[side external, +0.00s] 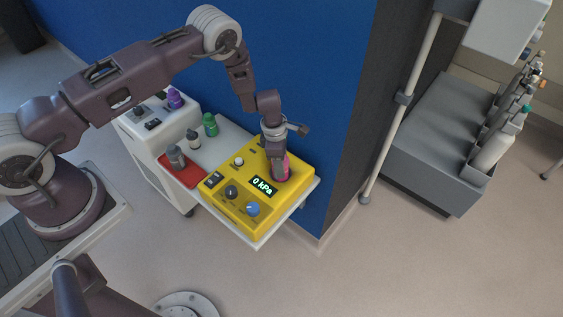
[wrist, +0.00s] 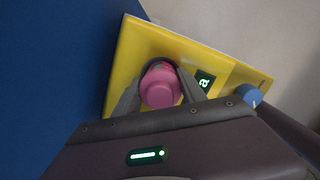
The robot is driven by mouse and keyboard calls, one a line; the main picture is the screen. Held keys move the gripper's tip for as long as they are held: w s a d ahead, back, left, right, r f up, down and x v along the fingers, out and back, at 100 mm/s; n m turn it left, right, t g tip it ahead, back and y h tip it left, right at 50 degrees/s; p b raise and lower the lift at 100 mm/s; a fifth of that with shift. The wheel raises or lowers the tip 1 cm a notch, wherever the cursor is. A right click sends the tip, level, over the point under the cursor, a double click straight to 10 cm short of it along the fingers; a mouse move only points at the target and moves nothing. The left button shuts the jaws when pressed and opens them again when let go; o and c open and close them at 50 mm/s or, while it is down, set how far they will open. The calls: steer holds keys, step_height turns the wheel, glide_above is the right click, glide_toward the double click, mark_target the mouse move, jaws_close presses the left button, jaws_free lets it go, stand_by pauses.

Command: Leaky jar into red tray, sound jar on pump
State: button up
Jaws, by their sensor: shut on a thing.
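A yellow pump (side external: 239,217) with a display reading "0 kPa" sits on the white shelf. My gripper (side external: 277,157) is at the pump's far right part, pointing down, shut on a pink jar (side external: 281,168). In the wrist view the pink jar (wrist: 160,88) stands between the two fingers, over the yellow pump top (wrist: 145,42); I cannot tell whether it is fully seated. The red tray (side external: 183,173) lies left of the pump, with a grey jar (side external: 176,157) in it. No leak shows on either jar.
A green jar (side external: 210,124), a small dark-capped bottle (side external: 193,139) and a purple jar (side external: 175,98) stand behind the tray. A blue wall (side external: 312,90) rises close behind the pump. A pole (side external: 400,110) and a grey bin of bottles (side external: 435,140) are to the right.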

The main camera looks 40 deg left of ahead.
steer(key=shift+f, duration=0.65)
steer(key=o, duration=1.2)
steer(key=shift+s+a+r, duration=0.15)
steer(key=shift+a+r, duration=0.05)
steer(key=shift+r, duration=1.6)
steer(key=shift+s+a+r, duration=0.1)
steer(key=shift+a+r, duration=0.05)
steer(key=shift+r, duration=1.7)
steer(key=shift+s+a+r, duration=0.15)
steer(key=shift+a+r, duration=0.05)
steer(key=shift+r, duration=1.6)
